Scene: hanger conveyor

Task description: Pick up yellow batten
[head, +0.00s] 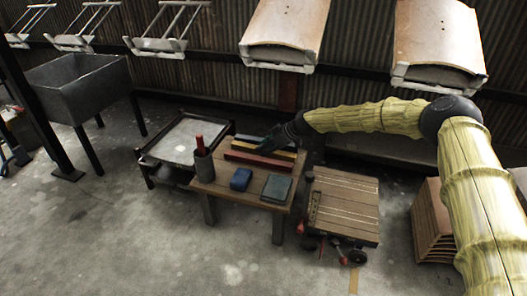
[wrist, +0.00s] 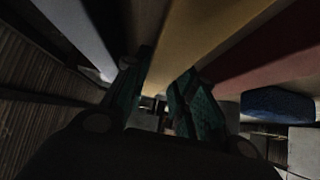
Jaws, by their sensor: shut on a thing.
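The yellow batten (head: 276,151) lies between a blue batten (head: 250,139) and a red batten (head: 258,161) at the back of the small wooden table. My gripper (head: 280,143) reaches down to its right part. In the wrist view the yellow batten (wrist: 208,38) runs between the two green fingers of my gripper (wrist: 160,92), which are shut on it. The red batten (wrist: 272,50) is beside it on the right and the pale blue batten (wrist: 78,32) on the left. I cannot tell any gap between the yellow batten and the tabletop.
A blue block (head: 241,179), a dark green flat box (head: 276,188) and a grey cup (head: 203,166) with a red stick share the wooden table (head: 240,202). A tray cart (head: 180,145) stands left, a slatted wooden bench (head: 345,207) right. Hangers (head: 285,30) hang behind.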

